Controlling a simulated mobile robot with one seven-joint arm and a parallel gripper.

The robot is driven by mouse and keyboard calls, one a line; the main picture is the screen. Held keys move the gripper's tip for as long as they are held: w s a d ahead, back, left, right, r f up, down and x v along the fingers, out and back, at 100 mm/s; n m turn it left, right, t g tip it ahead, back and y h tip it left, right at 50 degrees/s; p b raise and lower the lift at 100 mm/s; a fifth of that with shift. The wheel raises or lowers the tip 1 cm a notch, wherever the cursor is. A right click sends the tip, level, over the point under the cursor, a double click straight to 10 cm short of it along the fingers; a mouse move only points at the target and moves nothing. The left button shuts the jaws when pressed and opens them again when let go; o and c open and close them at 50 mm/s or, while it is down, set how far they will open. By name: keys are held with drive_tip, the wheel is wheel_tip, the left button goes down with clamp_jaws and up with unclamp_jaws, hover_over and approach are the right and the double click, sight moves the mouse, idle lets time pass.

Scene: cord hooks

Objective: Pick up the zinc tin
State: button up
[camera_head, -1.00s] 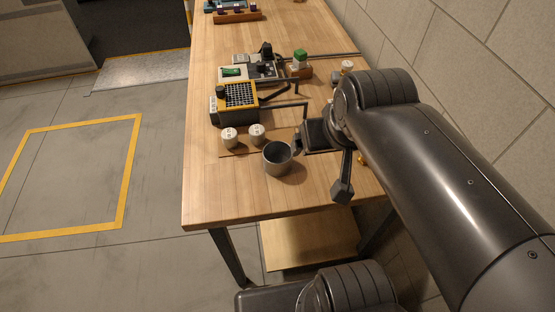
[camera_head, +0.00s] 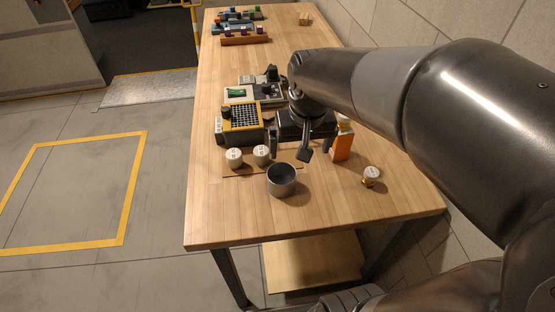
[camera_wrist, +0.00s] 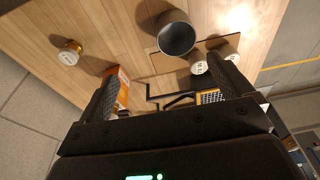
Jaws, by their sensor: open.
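The zinc tin, taken to be the plain grey open-topped cup (camera_head: 281,180), stands upright on the near part of the wooden table. In the wrist view the tin (camera_wrist: 177,35) is near the top centre, with its dark hollow inside showing. My gripper (camera_head: 300,142) is open and empty, above the table and farther back than the tin. In the wrist view the tin lies beyond the two spread fingers (camera_wrist: 165,82), apart from them.
Two white-lidded canisters (camera_head: 234,158) (camera_head: 261,154) stand left of the tin on a thin brown mat. A yellow-and-black gridded device (camera_head: 242,121) sits behind them. An orange box (camera_head: 342,147) and a small gold jar (camera_head: 371,177) stand to the right. The table's front edge is clear.

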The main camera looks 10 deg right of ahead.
drive_tip(key=w+a+f+g, duration=0.2)
drive_tip(key=w+f, duration=0.3)
approach(282, 178)
drive_tip(key=shift+s+a+f, duration=0.1)
drive_tip(key=shift+s+f, duration=0.15)
drive_tip(key=shift+s, duration=0.3)
drive_tip(key=shift+s+f, duration=0.3)
drive_tip(key=shift+s, duration=0.25)
drive_tip(key=f, duration=0.4)
drive_tip(key=shift+s+a+f, duration=0.1)
drive_tip(key=shift+s+a, duration=0.15)
drive_tip(key=shift+a, duration=0.05)
drive_tip(key=shift+f, duration=0.6)
drive_tip(key=shift+c, duration=0.3)
drive_tip(key=c, duration=1.1)
